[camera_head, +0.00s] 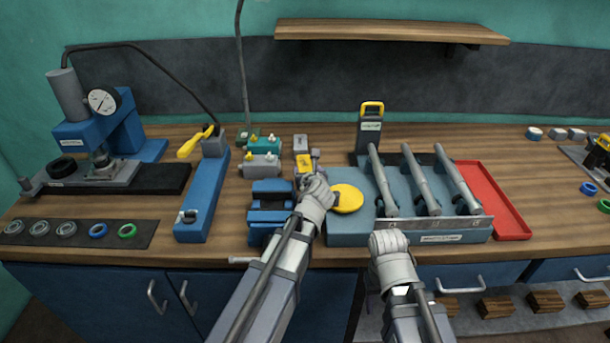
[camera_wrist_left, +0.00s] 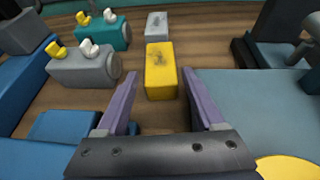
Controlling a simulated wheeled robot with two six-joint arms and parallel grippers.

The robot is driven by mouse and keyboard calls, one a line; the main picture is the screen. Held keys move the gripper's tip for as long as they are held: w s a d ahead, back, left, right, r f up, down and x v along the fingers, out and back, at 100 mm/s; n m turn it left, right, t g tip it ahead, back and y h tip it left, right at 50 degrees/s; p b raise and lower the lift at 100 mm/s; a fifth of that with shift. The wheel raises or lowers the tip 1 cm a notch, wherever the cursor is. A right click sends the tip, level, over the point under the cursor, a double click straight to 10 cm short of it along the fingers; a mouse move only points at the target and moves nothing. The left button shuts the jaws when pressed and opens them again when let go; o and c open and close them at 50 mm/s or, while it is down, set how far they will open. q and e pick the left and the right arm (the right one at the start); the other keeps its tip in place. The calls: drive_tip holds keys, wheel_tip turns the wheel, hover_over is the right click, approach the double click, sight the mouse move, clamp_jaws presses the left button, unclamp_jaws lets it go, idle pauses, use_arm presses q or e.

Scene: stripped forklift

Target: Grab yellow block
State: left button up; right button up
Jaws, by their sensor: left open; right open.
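The yellow block (camera_wrist_left: 160,72) stands on the wooden bench in the left wrist view, just past and between my left gripper's fingertips. My left gripper (camera_wrist_left: 158,98) is open, with one finger to each side of the block's near end; I cannot tell if they touch it. In the head view the yellow block (camera_head: 303,165) is partly hidden behind my left gripper (camera_head: 308,168). My right gripper (camera_head: 388,240) is at the bench's front edge, before the blue-grey rack; its fingers are hard to make out.
A grey block (camera_wrist_left: 157,27) lies behind the yellow block. Grey and teal valve units (camera_head: 262,163) and a blue vise (camera_head: 268,208) are to the left. A yellow disc (camera_head: 347,198) lies on the blue-grey rack (camera_head: 345,232) to the right. A red tray (camera_head: 512,215) is farther right.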

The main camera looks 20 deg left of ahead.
sight(305, 163)
use_arm(q)
drive_tip(key=b+x, duration=0.3)
drive_tip(key=x, duration=0.4)
drive_tip(key=shift+w, duration=0.3)
drive_tip(key=shift+s, duration=0.1)
clamp_jaws()
idle(0.3)
